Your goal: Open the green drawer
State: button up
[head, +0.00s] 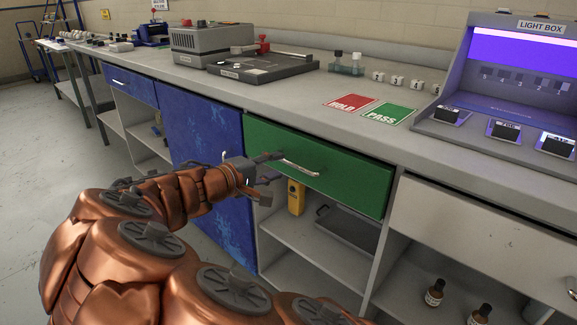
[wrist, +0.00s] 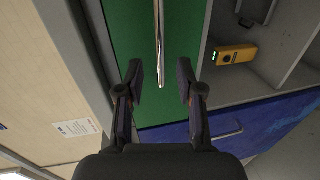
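The green drawer (head: 335,175) is closed in the front of the grey bench, with a horizontal silver bar handle (head: 298,166). In the wrist view the green drawer front (wrist: 184,42) fills the upper middle, and the silver handle (wrist: 160,45) runs down from the top edge. My gripper (head: 273,168) is in front of the drawer near the handle's left end. In the wrist view my gripper (wrist: 160,85) is open, with the handle's near end between or just beyond the fingertips. I cannot tell the exact depth. No contact shows.
A blue cabinet door (head: 200,145) is left of the drawer, with a small blue drawer (head: 130,84) further left. An open shelf below holds a yellow device (head: 296,197). Red HOLD (head: 348,104) and green PASS (head: 390,113) cards lie on the bench top.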

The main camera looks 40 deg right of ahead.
aim_at(286, 162)
jog(key=shift+b+x, duration=0.5)
jog(key=shift+x, duration=2.2)
grip_shut()
